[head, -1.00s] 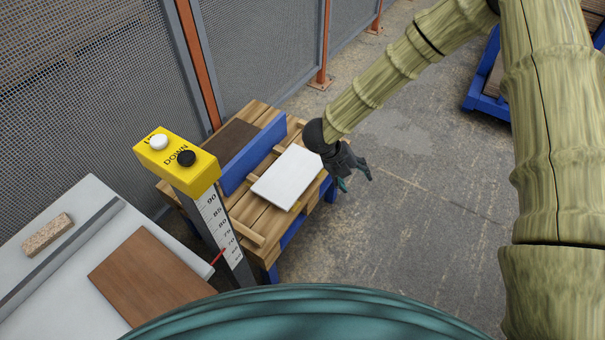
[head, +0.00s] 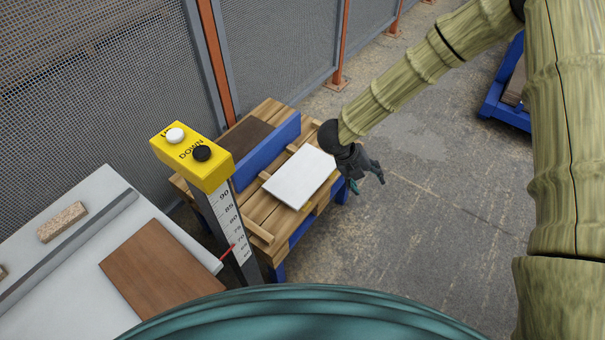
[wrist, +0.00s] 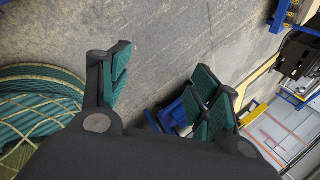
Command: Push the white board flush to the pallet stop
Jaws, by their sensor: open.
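The white board (head: 299,178) lies flat on the wooden pallet (head: 262,214) in the head view. The blue pallet stop (head: 268,152) stands upright along the board's upper left side, with a strip of bare slats between them. My gripper (head: 369,178) is just off the board's right end, over the pallet's right edge. Its fingers point away from the board toward the open floor. In the wrist view my gripper (wrist: 163,88) has its fingers spread wide with nothing between them. The board is not in the wrist view.
A dark brown board (head: 243,137) lies behind the stop. A yellow control box (head: 192,155) on a scaled post stands before the pallet. A white table (head: 60,285) with a brown board (head: 160,266) is at left.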

